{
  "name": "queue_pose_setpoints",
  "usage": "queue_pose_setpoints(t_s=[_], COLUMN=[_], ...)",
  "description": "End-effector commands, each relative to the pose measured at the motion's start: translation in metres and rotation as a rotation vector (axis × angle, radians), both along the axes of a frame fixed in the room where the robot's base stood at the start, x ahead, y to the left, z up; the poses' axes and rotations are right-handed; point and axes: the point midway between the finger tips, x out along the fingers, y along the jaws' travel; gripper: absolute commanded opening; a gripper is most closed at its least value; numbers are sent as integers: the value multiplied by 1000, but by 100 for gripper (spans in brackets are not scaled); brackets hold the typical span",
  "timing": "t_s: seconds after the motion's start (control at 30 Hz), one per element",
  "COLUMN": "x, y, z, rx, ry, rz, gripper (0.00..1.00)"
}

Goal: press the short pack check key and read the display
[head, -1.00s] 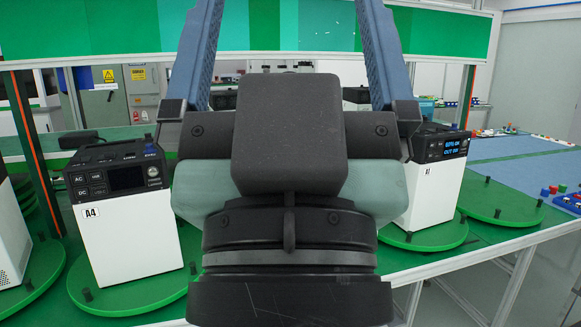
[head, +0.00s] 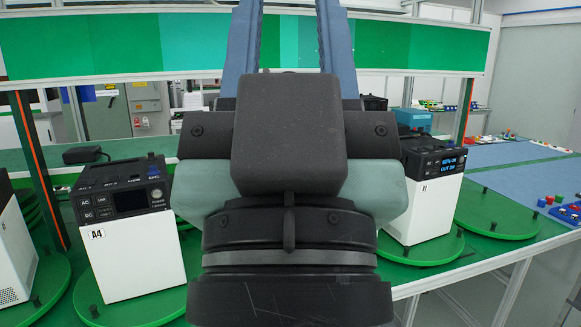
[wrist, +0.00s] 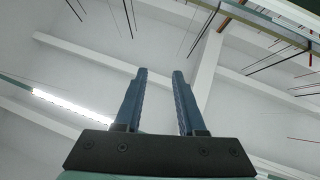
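A white pack labelled A4 (head: 135,255) stands on a green turntable at the left. Its black top carries AC and DC keys, a dark display (head: 131,200) and a round knob. A second white pack (head: 425,210) stands to the right, partly hidden by my arm; its display (head: 448,165) is lit with blue text, too small to read fully. I cannot tell which one is the short pack. My gripper (wrist: 160,75) points upward, away from both packs. Its blue fingers are apart with nothing between them. Their tips are cut off in the head view.
Another white pack (head: 14,245) is cut off at the left edge. An empty green turntable (head: 497,215) lies right of the lit pack. Green posts stand behind the packs.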

Motion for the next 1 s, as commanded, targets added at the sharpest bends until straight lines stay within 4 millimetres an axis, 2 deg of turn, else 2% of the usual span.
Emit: queue_pose_setpoints(t_s=[0.03, 0.2, 1.0], x=[0, 0, 0], y=[0, 0, 0], z=[0, 0, 0], rx=[0, 0, 0], ry=[0, 0, 0], rz=[0, 0, 0], gripper=[28, 0, 0])
